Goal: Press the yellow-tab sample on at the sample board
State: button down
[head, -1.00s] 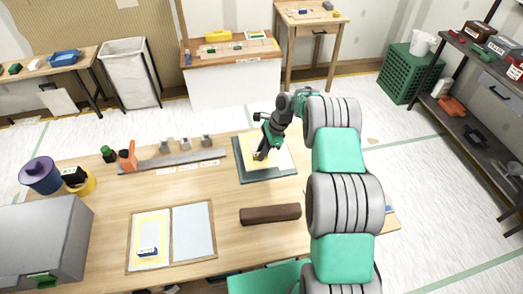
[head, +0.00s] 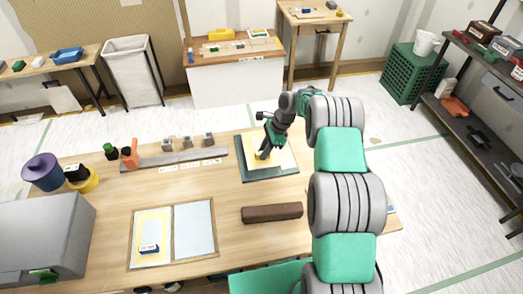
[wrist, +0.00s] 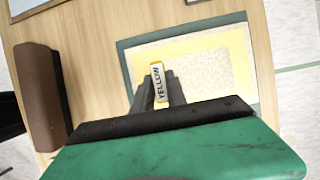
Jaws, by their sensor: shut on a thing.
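The yellow-bordered sample sheet (wrist: 215,60) lies flat on a dark green mat (wrist: 262,28); it also shows in the head view (head: 282,157). Its tab, lettered YELLOW (wrist: 158,82), stands between my fingertips. My gripper (head: 262,155) is shut on this tab at the sheet's left part; the wrist view shows the fingers (wrist: 160,92) on either side of it. A framed board (head: 173,237) with two panels lies at the front left of the table. Its left panel is yellow-edged with a blue-and-white block (head: 149,249) on it; its right panel is plain pale blue.
A brown bar (head: 272,212) lies just in front of the mat. A grey rail (head: 176,159) with several small grey blocks runs left of the mat. A grey machine (head: 45,235) and a purple pot (head: 42,172) stand at the left. Bare tabletop lies between bar and board.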

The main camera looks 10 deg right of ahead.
jog(key=shift+f+b, duration=0.7)
jog(key=shift+f, duration=0.75)
dwell(0.3)
jog(key=c, duration=1.3)
grip_release()
jog(key=shift+o, duration=0.2)
jog(key=b+v, duration=0.1)
jog(key=v, duration=0.7)
jog(key=s+a+r+n+t+h, duration=0.15)
jog(key=s+r+n, duration=0.25)
jog(key=r, duration=0.4)
jog(key=s+a+r+n+h, duration=0.1)
jog(key=s+a+r+n, duration=0.25)
jog(key=r, duration=0.45)
jog(key=s+r+n+t+h, duration=0.1)
jog(key=s+n, duration=0.4)
jog(key=s, duration=0.5)
jog(key=s+d+r+n+t+h, duration=0.1)
jog(key=s+n, duration=0.4)
jog(key=s, duration=0.5)
jog(key=shift+d+r+n+t, duration=0.35)
jog(key=shift+r, duration=0.4)
